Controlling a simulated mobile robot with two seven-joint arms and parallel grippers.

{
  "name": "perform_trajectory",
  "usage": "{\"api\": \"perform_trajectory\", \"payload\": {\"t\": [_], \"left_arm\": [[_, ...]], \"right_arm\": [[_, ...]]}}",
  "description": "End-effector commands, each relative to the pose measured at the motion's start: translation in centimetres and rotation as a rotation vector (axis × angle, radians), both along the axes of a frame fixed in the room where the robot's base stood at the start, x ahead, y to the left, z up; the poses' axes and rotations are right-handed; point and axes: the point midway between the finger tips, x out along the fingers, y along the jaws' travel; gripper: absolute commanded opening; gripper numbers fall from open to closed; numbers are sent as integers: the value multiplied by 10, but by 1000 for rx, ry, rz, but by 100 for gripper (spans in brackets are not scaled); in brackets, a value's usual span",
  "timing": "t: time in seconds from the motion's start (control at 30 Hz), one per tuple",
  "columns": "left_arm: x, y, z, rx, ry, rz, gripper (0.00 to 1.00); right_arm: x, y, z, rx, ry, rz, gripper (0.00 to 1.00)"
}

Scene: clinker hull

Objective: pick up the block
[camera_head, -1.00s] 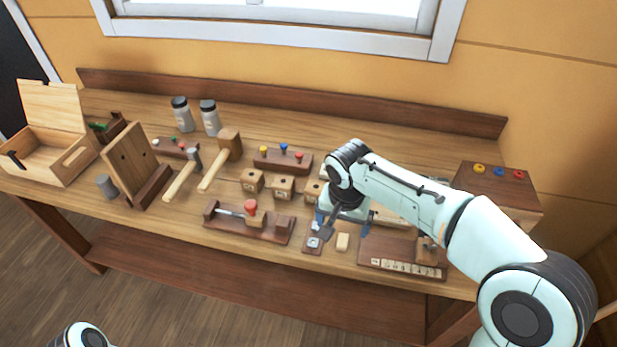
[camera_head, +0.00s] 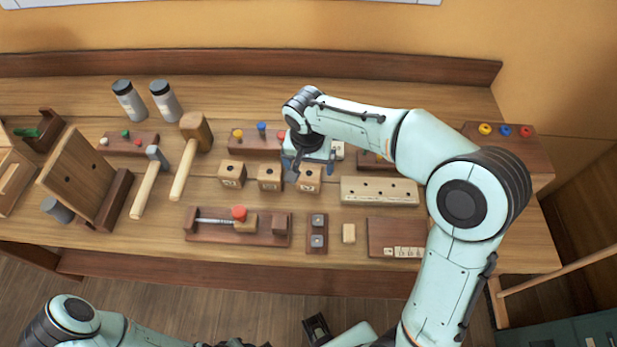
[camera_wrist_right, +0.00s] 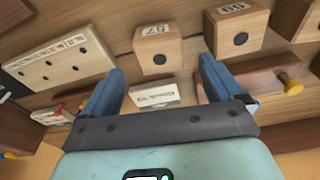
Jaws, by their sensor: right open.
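Three wooden cubes with dark round holes stand in a row mid-bench: a left one (camera_head: 232,174), a middle one (camera_head: 270,177) and a right one (camera_head: 309,180). In the right wrist view, the cubes marked 57 (camera_wrist_right: 157,46) and 59 (camera_wrist_right: 236,31) lie beyond my fingertips. A small plain pale block (camera_head: 349,233) lies near the front edge. I cannot tell which block is meant. My right gripper (camera_head: 308,164) is open and empty above and just behind the right cube; its fingers also show in the wrist view (camera_wrist_right: 160,78).
A pale holed board (camera_head: 380,191) lies right of the cubes. A peg rack (camera_head: 255,142) and a white card (camera_wrist_right: 154,95) are near my right gripper. Mallets (camera_head: 190,155) are left.

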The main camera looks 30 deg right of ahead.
Motion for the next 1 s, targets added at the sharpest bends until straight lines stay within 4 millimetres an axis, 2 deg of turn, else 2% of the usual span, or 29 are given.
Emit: {"api": "perform_trajectory", "payload": {"t": [0.03,0.27,0.53,0.67,0.87,1.0], "left_arm": [[0,0,-1,0,0,0,43],[0,0,-2,0,0,0,43],[-1,0,-2,0,0,0,43],[-1,0,-2,0,0,0,43],[-1,0,-2,0,0,0,43],[-1,0,-2,0,0,0,43]], "right_arm": [[1,-1,-8,0,2,0,94],[2,-2,-24,-1,2,0,94],[3,-4,-62,0,1,0,94],[4,-5,-69,0,0,0,94],[4,-5,-69,0,-1,0,94],[4,-5,-68,0,-1,0,48]]}}
